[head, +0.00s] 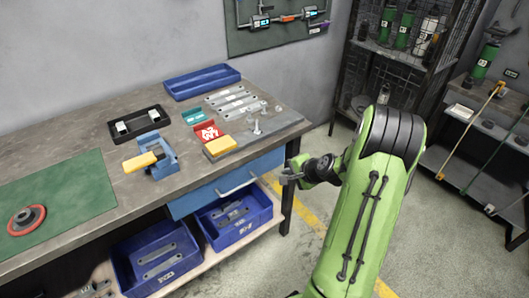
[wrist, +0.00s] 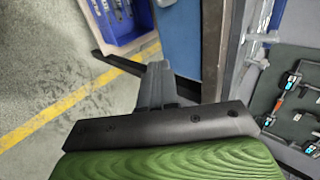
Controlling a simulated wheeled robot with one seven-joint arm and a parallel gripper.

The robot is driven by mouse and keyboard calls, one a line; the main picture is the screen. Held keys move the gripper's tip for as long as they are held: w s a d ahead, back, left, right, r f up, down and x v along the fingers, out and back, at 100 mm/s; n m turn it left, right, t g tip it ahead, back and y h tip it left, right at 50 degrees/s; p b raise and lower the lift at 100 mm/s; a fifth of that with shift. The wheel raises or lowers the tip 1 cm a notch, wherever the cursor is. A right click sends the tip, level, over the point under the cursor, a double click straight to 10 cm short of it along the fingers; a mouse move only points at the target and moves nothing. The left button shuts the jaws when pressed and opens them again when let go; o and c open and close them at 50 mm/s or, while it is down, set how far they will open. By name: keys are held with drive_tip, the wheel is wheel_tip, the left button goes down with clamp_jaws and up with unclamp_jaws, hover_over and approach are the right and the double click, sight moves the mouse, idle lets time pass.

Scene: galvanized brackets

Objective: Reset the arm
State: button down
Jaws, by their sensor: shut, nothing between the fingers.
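My green arm reaches up at the right of the head view, with its wrist bent toward the workbench (head: 75,138). My gripper (head: 287,177) is shut and empty, just off the bench's right end, near the blue drawer's side. In the wrist view my gripper (wrist: 158,75) shows as grey fingers closed together above a black mount, with the floor and bench side beyond. Nothing is held.
Blue bins (head: 160,285) sit on the lower shelf. A cage rack (head: 362,50) stands behind; the floor (head: 325,165) between is clear.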

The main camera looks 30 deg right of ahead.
drive_tip(key=s+a+r+n+g+p, duration=0.2)
drive_tip(key=a+r+n, duration=0.3)
drive_tip(key=a+r, duration=0.4)
drive_tip(key=s+a+r+n+g+p, duration=0.1)
drive_tip(key=s+a+r+n+p, duration=0.15)
drive_tip(key=a+r+n, duration=0.4)
drive_tip(key=s+a+r+n+p, duration=0.2)
drive_tip(key=s+a+r, duration=0.3)
drive_tip(key=s, duration=0.4)
drive_tip(key=s+a+r+n+p, duration=0.2)
drive_tip(key=s+a+r+n, duration=0.2)
drive_tip(key=s+r, duration=0.3)
drive_tip(key=shift+s+a+r+g+p, duration=0.2)
drive_tip(key=shift+s+a+g+p, duration=0.2)
drive_tip(key=shift+s+a, duration=0.45)
drive_tip(key=shift+s+d, duration=0.2)
drive_tip(key=shift+s, duration=0.05)
